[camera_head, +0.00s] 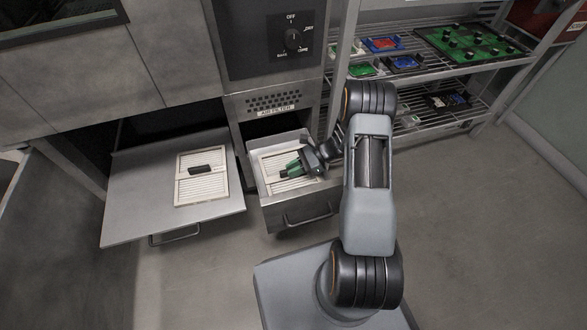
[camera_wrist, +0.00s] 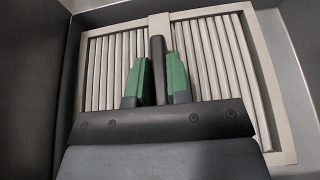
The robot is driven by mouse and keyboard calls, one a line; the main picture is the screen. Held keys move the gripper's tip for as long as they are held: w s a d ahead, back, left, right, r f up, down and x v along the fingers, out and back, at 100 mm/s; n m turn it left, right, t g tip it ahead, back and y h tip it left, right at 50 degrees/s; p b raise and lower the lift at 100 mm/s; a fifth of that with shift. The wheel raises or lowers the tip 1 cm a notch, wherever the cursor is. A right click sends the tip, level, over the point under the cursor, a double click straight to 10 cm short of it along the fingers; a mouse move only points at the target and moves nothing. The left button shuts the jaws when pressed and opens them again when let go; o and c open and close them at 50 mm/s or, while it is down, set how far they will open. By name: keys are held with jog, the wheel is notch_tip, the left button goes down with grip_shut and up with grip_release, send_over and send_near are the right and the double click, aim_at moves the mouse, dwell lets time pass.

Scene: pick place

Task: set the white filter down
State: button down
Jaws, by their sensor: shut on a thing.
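A white slatted filter (camera_wrist: 215,60) with a pale frame and a dark handle (camera_wrist: 158,70) fills much of the wrist view. In the head view this white filter (camera_head: 272,164) is within the small open drawer under the "AIR FILTER" label. My gripper (camera_head: 291,170) is over it, its green fingers on either side of the handle; they also show in the wrist view (camera_wrist: 158,78). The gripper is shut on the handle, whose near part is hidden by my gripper. I cannot tell whether the filter touches the drawer floor. A second white filter (camera_head: 202,188) with a dark handle lies flat on the wide left drawer.
The small drawer (camera_head: 300,216) has raised walls close around the filter. The wide left drawer (camera_head: 125,205) is pulled out, with bare surface left of its filter. A wire shelf (camera_head: 480,68) with circuit boards stands at the right. The floor at right is clear.

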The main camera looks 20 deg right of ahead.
jog(key=shift+f, duration=0.3)
jog(key=c, duration=1.1)
grip_release()
jog(key=shift+r, duration=0.1)
jog(key=shift+r, duration=0.35)
jog(key=p+v, duration=0.4)
jog(key=v, duration=0.8)
jog(key=shift+r, duration=0.1)
